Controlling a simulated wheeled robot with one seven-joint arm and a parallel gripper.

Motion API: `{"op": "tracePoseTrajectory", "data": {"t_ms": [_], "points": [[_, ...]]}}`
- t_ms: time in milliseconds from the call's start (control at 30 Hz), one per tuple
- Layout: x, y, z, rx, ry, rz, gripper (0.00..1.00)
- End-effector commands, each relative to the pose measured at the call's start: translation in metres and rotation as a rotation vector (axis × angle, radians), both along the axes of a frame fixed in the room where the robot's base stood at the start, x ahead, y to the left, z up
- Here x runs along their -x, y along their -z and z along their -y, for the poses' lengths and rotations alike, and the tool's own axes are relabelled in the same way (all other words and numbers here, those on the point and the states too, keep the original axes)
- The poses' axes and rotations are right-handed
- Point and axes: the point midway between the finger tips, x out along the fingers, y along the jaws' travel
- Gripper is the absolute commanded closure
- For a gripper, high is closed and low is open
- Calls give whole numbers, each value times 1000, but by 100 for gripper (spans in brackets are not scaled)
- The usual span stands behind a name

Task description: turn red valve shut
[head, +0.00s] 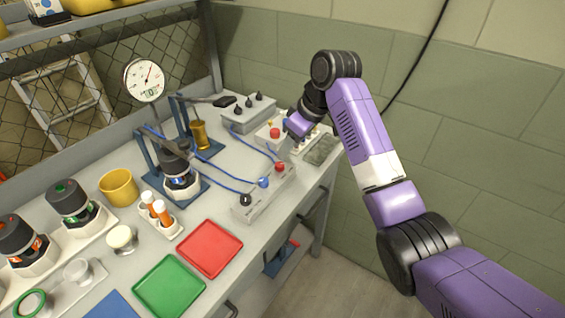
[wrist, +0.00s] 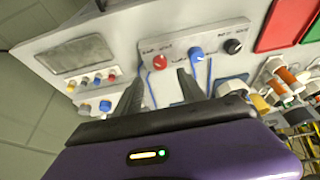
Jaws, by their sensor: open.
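The red valve (head: 279,167) is a small red knob at the far end of a grey block (head: 262,194) on the bench. A blue knob (head: 264,182) and a black knob (head: 246,200) sit in the same row. In the wrist view the red valve (wrist: 160,61) shows ahead of my gripper, between the lines of its two fingers, with the blue knob (wrist: 196,54) to its right. My gripper (wrist: 158,82) is open and empty, and apart from the red valve. In the head view my gripper (head: 290,146) is above the bench behind the block, its fingers hard to make out.
A control panel with a red button (head: 275,133) and a grey screen (head: 322,150) stands close to my gripper. A box with black knobs (head: 248,110) is behind it. Blue hoses (head: 222,178) run to the block. Red (head: 210,248) and green trays (head: 169,286) lie in front.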

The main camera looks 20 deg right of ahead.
Motion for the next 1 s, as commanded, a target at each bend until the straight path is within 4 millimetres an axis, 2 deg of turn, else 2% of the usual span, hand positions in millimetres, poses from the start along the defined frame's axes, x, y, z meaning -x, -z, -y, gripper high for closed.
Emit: {"op": "tracePoseTrajectory", "data": {"t_ms": [167, 400, 600, 933, 967, 1000], "points": [[-3, 14, -3, 2, -5, -13, 52], [-14, 49, -11, 3, -4, -12, 52], [-21, 67, -16, 3, -3, -9, 52], [-22, 72, -17, 2, -3, -7, 52], [-22, 71, -17, 2, -3, -7, 54], [-22, 71, -17, 2, -3, -7, 62]]}}
